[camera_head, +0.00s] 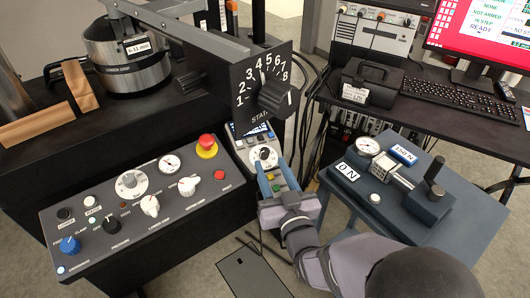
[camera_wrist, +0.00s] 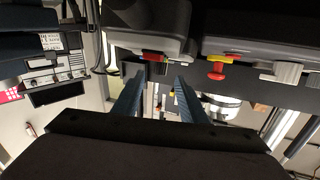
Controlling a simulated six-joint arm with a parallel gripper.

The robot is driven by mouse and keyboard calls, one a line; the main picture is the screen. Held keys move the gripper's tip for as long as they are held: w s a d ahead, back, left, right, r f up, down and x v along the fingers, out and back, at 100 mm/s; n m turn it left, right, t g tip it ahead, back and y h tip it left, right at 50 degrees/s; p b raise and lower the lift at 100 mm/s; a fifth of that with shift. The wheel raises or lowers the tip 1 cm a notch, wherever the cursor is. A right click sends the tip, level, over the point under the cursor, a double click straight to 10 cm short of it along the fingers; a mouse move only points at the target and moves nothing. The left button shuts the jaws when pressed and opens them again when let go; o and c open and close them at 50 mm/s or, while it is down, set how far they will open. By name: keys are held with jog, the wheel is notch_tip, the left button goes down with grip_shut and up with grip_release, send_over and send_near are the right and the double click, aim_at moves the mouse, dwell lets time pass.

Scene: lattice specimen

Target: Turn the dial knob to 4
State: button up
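The dial knob (camera_head: 278,97) is black and round with a raised grip and a pale mark near its right side. It sits on a black dial plate (camera_head: 243,115) with white numbers 1 to 8 arced around its upper left. I cannot tell surely which number it points at. My gripper (camera_head: 271,163) is below the dial plate, in front of a small grey control box, and apart from the knob. Its two blue fingers are parted with nothing seen between them. They also show parted in the wrist view (camera_wrist: 159,80), where I cannot make out the knob.
A grey control panel (camera_head: 110,215) with knobs and a red emergency button (camera_head: 207,143) is at left. A small control box (camera_head: 282,178) stands by the fingers. A blue-grey bench (camera_head: 400,225) with a clamp is at right. A desk with keyboard (camera_head: 453,98) stands behind.

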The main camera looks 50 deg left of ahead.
aim_at(267, 155)
jog(key=shift+x, duration=3.45)
jog(key=shift+w, duration=0.1)
grip_shut()
